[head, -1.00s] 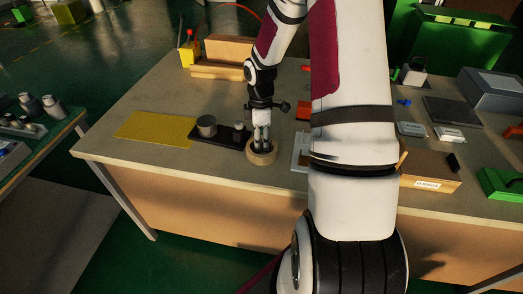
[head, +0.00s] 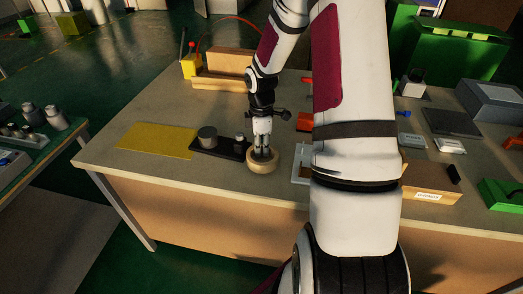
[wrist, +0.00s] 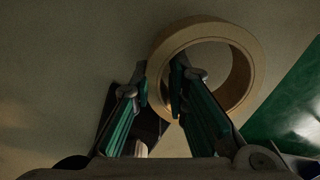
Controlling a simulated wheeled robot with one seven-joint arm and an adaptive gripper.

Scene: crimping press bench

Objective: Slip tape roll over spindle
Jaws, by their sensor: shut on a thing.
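The tan tape roll (head: 262,166) lies flat near the front edge of the bench, just right of a dark base plate (head: 222,149). The plate carries a wide grey cylinder (head: 207,138) and a thinner, smaller grey post (head: 240,140). My gripper (head: 263,154) points down at the roll. In the wrist view my gripper (wrist: 163,88) is shut on the near-left wall of the roll (wrist: 245,50), one finger inside the ring and one outside. The dark plate (wrist: 152,128) is partly hidden behind the fingers. Whether the roll touches the bench is unclear.
A yellow mat (head: 157,140) lies left of the plate. Wooden blocks (head: 222,70) stand behind. A light grey item (head: 302,168) lies right of the roll, partly hidden by my arm. A labelled wooden box (head: 432,181) and a green bin (head: 500,188) are further right.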

